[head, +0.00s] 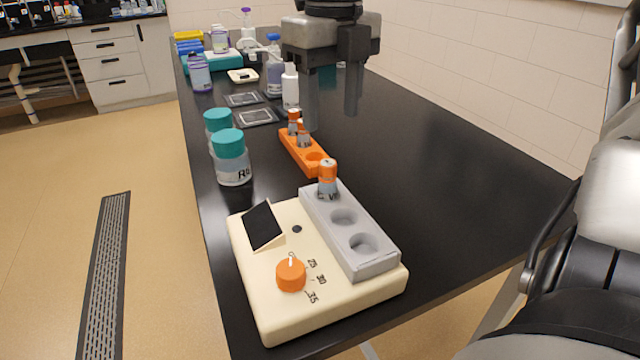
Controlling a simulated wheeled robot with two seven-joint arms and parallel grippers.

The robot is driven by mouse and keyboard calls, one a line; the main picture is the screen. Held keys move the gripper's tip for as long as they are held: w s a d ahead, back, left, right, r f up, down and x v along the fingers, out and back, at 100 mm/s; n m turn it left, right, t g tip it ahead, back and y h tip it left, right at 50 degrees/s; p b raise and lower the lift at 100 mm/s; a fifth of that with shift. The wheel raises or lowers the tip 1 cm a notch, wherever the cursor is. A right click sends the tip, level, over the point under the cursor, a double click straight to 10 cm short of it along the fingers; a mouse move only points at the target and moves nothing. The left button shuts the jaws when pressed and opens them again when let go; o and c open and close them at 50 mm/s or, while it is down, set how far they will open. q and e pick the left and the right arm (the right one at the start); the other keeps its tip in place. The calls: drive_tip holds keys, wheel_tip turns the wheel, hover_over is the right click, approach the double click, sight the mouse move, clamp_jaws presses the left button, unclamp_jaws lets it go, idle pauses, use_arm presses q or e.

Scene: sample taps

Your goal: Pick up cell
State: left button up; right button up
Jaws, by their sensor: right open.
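My right gripper (333,100) hangs over the bench with its fingers pointing down, open and with nothing seen between them. The rack's nearest hole is empty. A third orange-capped cell (327,178) stands upright in the far hole of the grey block (375,245) on the cream device (270,310). The block's other two holes are empty. My left gripper is not in view.
Two teal-lidded jars (231,160) stand left of the rack. A white bottle (290,88), a spray bottle (273,70) and dark flat trays (255,117) are farther back. The black bench (440,165) is clear to the right.

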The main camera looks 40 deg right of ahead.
sight(328, 163)
wheel_tip(328, 163, down, 6)
drive_tip(key=shift+f, duration=0.1)
drive_tip(key=shift+w+f, duration=0.15)
drive_tip(key=shift+f, duration=1.25)
drive_tip(key=shift+w+f, duration=0.1)
drive_tip(key=shift+f, duration=1.3)
drive_tip(key=c, duration=0.9)
drive_tip(key=shift+c, duration=0.2)
